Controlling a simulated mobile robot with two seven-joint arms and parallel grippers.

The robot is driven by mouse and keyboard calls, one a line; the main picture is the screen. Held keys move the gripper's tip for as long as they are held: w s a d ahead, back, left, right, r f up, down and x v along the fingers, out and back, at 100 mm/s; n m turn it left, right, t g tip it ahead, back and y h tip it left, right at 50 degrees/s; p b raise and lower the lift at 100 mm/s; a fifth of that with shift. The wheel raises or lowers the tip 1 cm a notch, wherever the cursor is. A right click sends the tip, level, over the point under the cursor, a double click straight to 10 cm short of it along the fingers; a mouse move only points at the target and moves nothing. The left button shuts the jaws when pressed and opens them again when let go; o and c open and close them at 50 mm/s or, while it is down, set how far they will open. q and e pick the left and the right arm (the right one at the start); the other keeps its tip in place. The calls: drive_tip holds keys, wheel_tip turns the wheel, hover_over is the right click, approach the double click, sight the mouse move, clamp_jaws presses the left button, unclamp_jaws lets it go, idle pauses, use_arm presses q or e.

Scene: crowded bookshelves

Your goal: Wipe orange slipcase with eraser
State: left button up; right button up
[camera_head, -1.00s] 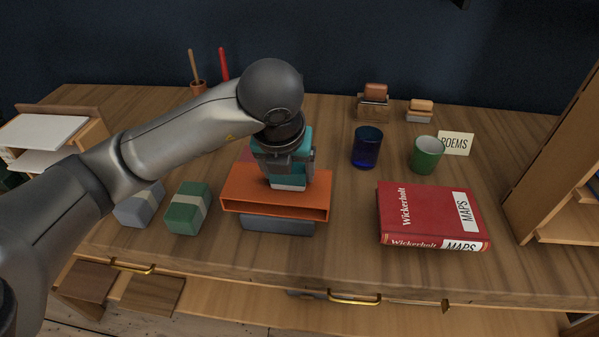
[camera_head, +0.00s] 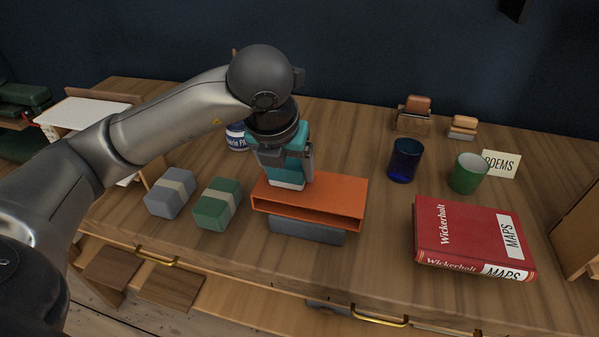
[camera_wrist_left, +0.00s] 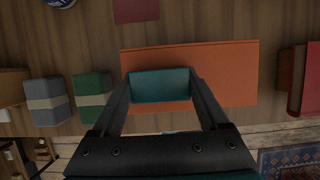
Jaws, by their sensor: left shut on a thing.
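The orange slipcase (camera_head: 325,196) lies flat, its open side facing the front, on top of a grey-blue block (camera_head: 306,229). My left gripper (camera_head: 286,163) is shut on the eraser (camera_head: 288,173), a teal block with a white base. The eraser is upright at the left part of the slipcase's top; its white base appears to rest on it. In the left wrist view the teal eraser (camera_wrist_left: 160,86) sits between the fingers, over the left part of the slipcase (camera_wrist_left: 228,70). My right gripper is not in view.
Grey (camera_head: 170,193) and green (camera_head: 218,203) banded blocks stand left of the slipcase. A red book (camera_head: 470,235) lies to the right. Behind it are a blue glass (camera_head: 404,160), a green cup (camera_head: 468,173) and a POEMS card (camera_head: 501,164). A can (camera_head: 237,138) stands behind my arm.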

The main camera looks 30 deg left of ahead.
use_arm(q)
drive_tip(key=shift+s+a+f, duration=0.1)
drive_tip(key=shift+a+f, duration=0.05)
drive_tip(key=shift+a, duration=0.4)
drive_tip(key=shift+d+r, duration=0.15)
drive_tip(key=shift+r, duration=0.5)
wheel_tip(320, 180, up, 4)
drive_tip(key=p, duration=0.3)
drive_tip(key=shift+r+p, duration=0.25)
drive_tip(key=shift+p, duration=0.05)
drive_tip(key=shift+r, duration=0.25)
